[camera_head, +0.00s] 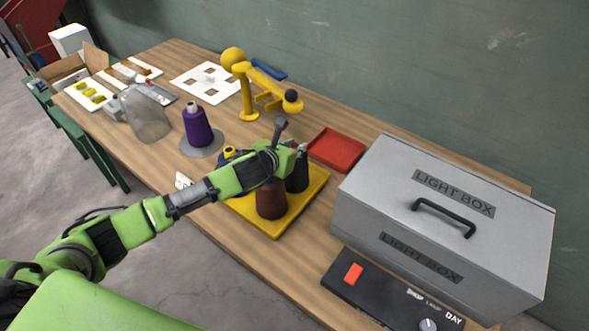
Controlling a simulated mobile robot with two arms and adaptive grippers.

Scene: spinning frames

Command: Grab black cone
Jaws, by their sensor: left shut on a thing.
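The black cone (297,180) stands on the yellow tray (274,231), behind a brown cone (271,202). My left gripper (296,156) is at the black cone's top, shut on it. The wrist and fingers hide the cone's upper part, and the brown cone covers some of its left side. A dark blue thing (226,160) with a yellow top is partly hidden behind my left arm. My right gripper is not in view.
A purple cone (198,126) stands on a grey disc left of the tray. A yellow stand (246,90) and a red tray (337,149) are behind. A large grey light box (375,180) and a black control panel (340,285) are at right. A glass jar (145,113) stands at left.

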